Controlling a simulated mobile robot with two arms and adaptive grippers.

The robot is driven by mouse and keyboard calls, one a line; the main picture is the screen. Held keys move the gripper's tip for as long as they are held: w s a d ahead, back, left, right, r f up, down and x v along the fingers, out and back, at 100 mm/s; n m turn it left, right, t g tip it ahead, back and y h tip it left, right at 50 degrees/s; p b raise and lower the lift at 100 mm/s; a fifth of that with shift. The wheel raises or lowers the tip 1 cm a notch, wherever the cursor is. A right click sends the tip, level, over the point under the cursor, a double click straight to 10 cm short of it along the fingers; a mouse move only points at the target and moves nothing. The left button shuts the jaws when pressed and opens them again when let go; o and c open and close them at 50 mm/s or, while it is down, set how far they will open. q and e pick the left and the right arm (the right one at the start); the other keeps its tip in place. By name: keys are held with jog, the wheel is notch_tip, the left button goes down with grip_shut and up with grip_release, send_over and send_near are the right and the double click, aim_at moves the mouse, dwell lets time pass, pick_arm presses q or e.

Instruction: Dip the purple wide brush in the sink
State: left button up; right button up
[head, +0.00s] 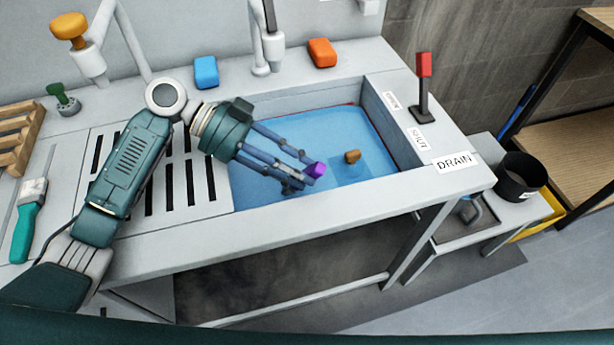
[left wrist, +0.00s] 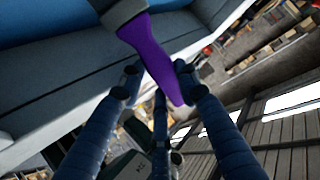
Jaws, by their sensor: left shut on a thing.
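The purple wide brush shows in the left wrist view as a purple handle (left wrist: 152,52) with a grey ferrule (left wrist: 122,12) at the top edge; its bristles are out of frame. In the head view only a small purple piece (head: 318,170) shows at the fingertips. My left gripper (head: 306,177) is shut on the handle, over the sink (head: 300,217), which holds blue water (head: 365,125). I cannot tell whether the bristles touch the water. My right gripper is not in view.
A brown piece (head: 352,157) shows in the sink, over a darker square patch. A red-handled lever (head: 423,85) stands at the right by a DRAIN label. Blue (head: 206,72) and orange (head: 322,52) blocks sit behind. A green-handled brush (head: 26,225) lies at the left.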

pick_arm(q)
notch_tip(320, 180, up, 3)
jog(key=shift+r+p, duration=0.15)
jog(key=shift+p, duration=0.75)
jog(key=shift+r+p, duration=1.7)
jog(key=shift+r, duration=1)
notch_tip(320, 180, up, 7)
jog(key=p, duration=0.4)
send_over(311, 168)
jog(key=a, duration=0.2)
jog(key=shift+w+a+f, duration=0.15)
jog(key=shift+w+f, duration=0.05)
jog(key=shift+f, duration=0.1)
